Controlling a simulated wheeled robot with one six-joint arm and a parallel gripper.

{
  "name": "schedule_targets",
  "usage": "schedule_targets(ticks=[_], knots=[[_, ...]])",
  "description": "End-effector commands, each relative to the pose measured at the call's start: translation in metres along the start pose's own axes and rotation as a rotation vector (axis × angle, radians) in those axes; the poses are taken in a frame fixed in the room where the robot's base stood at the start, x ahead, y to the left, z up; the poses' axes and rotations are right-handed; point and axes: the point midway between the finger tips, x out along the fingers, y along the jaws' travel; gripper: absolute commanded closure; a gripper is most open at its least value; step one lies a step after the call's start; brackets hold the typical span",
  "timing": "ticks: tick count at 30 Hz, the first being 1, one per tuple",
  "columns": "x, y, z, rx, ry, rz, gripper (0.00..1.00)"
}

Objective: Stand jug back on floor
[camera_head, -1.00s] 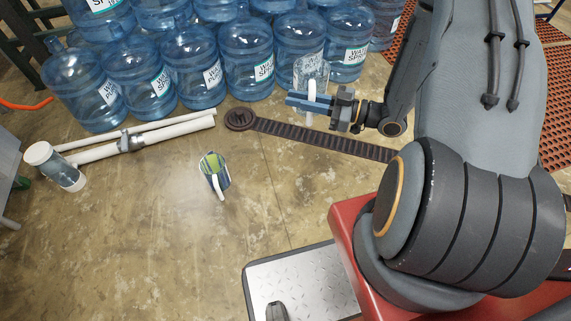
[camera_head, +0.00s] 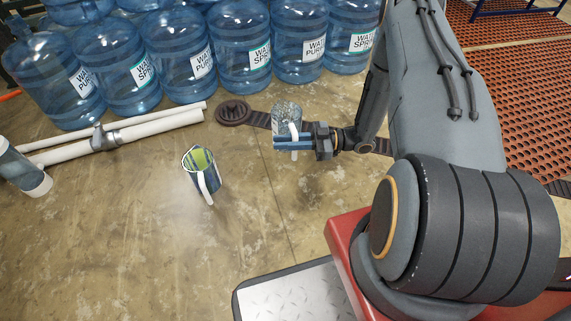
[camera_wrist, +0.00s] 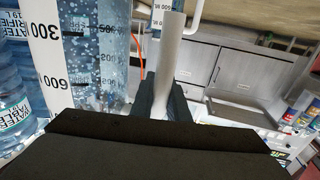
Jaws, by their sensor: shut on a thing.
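My gripper (camera_head: 286,143) is shut on the white handle of a clear measuring jug (camera_head: 286,112). The jug looks roughly upright in front of the bottles; whether its base touches the floor I cannot tell. In the wrist view the jug (camera_wrist: 108,45) fills the upper left, with printed numbers on its side. There the dark fingers of my gripper (camera_wrist: 161,100) stand on both sides of the white handle (camera_wrist: 169,62).
Several blue water bottles (camera_head: 240,45) stand in rows at the back. White pipes (camera_head: 130,135) lie at the left beside a clear container with a white lid (camera_head: 22,168). A dark strip with a round end (camera_head: 234,112) lies behind the jug. Bare floor (camera_head: 130,230) is open at the front left.

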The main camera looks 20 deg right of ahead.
Motion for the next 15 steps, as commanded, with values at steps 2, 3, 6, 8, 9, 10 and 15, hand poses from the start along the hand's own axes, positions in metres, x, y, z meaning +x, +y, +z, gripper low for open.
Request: schedule_targets(ticks=[2,3,6,8,9,10,15], knots=[[0.001,0.001,0.009,0.000,0.000,-0.004,1.00],[0.001,0.001,0.013,0.001,0.000,-0.005,1.00],[0.001,0.001,0.027,0.001,0.000,-0.004,1.00],[0.001,0.001,0.037,0.001,0.000,-0.004,1.00],[0.001,0.001,0.044,0.002,0.000,-0.004,1.00],[0.001,0.001,0.049,0.002,0.000,-0.004,1.00],[0.000,0.001,0.061,0.001,0.000,-0.004,1.00]])
